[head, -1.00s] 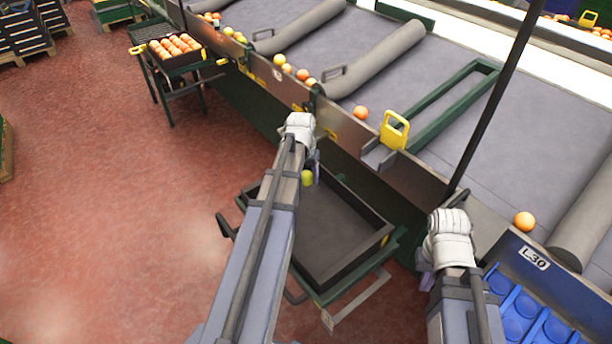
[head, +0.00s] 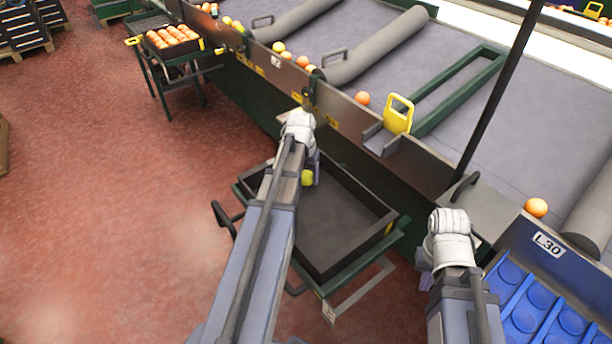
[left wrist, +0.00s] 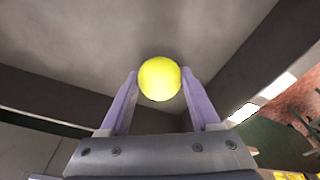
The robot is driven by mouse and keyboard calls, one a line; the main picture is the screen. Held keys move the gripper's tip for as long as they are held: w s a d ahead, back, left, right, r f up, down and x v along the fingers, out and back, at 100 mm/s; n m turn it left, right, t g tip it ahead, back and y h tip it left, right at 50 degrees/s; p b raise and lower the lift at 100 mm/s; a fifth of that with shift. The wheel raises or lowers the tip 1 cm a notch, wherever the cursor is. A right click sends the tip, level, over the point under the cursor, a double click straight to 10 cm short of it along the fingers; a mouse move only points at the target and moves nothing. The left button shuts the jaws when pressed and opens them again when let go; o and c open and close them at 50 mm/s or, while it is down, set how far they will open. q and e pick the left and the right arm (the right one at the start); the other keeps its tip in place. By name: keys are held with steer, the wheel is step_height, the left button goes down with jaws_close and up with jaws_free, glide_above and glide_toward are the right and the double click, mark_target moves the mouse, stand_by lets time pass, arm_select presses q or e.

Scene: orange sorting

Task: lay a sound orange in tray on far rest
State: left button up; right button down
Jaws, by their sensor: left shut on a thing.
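My left gripper (head: 311,169) is shut on a yellow-green round fruit (head: 307,179). In the left wrist view the fruit (left wrist: 160,79) sits between the two purple fingertips, with a smooth yellow skin on the side that shows. It is held over the back left part of an empty dark tray (head: 350,252) on a green stand. A second tray (head: 181,57), filled with oranges, stands on another rest at the upper left. My right gripper (head: 426,279) hangs right of the empty tray, its fingers mostly hidden by the hand.
The grey sorting belt (head: 440,84) runs behind the tray, with a metal side wall. Several fruits lie along its edge; one orange (head: 362,98) is near a yellow handle (head: 399,113). Another orange (head: 536,207) lies near the blue cup conveyor (head: 530,305).

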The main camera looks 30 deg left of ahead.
arm_select(q)
steer(key=shift+f+b, duration=0.6)
stand_by(0.7)
steer(key=o, duration=1.4)
steer(key=shift+o, duration=0.4)
steer(key=shift+r, duration=0.1)
steer(key=shift+r+p, duration=4)
steer(key=shift+p, duration=0.05)
